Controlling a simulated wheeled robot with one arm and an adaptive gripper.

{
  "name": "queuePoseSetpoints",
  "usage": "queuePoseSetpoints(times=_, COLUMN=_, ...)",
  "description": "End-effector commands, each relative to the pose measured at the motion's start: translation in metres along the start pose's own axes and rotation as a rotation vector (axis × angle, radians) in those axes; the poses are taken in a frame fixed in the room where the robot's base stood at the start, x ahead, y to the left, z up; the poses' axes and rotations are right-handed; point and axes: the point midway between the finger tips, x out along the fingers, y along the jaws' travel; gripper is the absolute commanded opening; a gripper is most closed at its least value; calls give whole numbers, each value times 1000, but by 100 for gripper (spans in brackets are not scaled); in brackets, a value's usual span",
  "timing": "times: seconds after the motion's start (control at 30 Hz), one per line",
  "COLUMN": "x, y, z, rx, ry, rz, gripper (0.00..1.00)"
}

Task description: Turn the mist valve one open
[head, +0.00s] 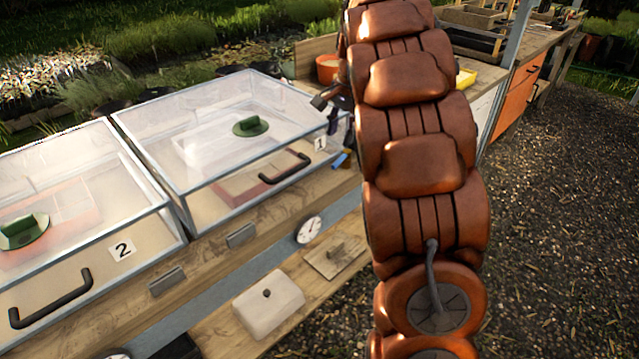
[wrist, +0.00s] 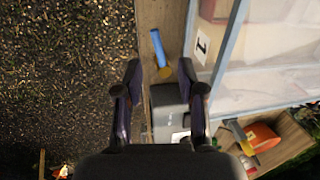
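The mist valve by case 1 shows in the wrist view as a blue lever (wrist: 157,45) on a brass-coloured body (wrist: 165,73). The lever points up the picture, roughly along the wooden bench edge. In the head view only a small blue piece of it (head: 341,160) shows beside my arm. My gripper (wrist: 159,70) is open, its two dark fingers apart, with the brass body seen between the fingertips and the lever ahead of them. I cannot tell the height gap; no contact shows. In the head view my gripper (head: 331,97) is mostly hidden behind my arm.
Clear-lidded case 1 (head: 235,125) and case 2 (head: 70,200) stand on the wooden bench. A grey box (wrist: 167,105) lies under my fingers in the wrist view. A dial (head: 309,229) and a white box (head: 268,303) sit along the front. Gravel at right is open.

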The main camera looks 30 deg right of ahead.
Motion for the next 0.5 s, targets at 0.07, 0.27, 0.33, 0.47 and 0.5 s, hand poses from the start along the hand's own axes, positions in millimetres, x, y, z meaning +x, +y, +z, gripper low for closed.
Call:
queuePoseSetpoints(times=0.07, x=-3, y=3, z=9, rx=-20, ry=-4, rz=9, gripper=39)
queuePoseSetpoints(times=0.27, x=-13, y=10, z=34, rx=-84, ry=-7, rz=26, gripper=39)
queuePoseSetpoints(times=0.33, x=-15, y=15, z=44, rx=-108, ry=-11, rz=34, gripper=39)
queuePoseSetpoints(times=0.47, x=-20, y=22, z=61, rx=-157, ry=-18, rz=47, gripper=39)
queuePoseSetpoints(times=0.5, x=-22, y=25, z=67, rx=-172, ry=-21, rz=51, gripper=39)
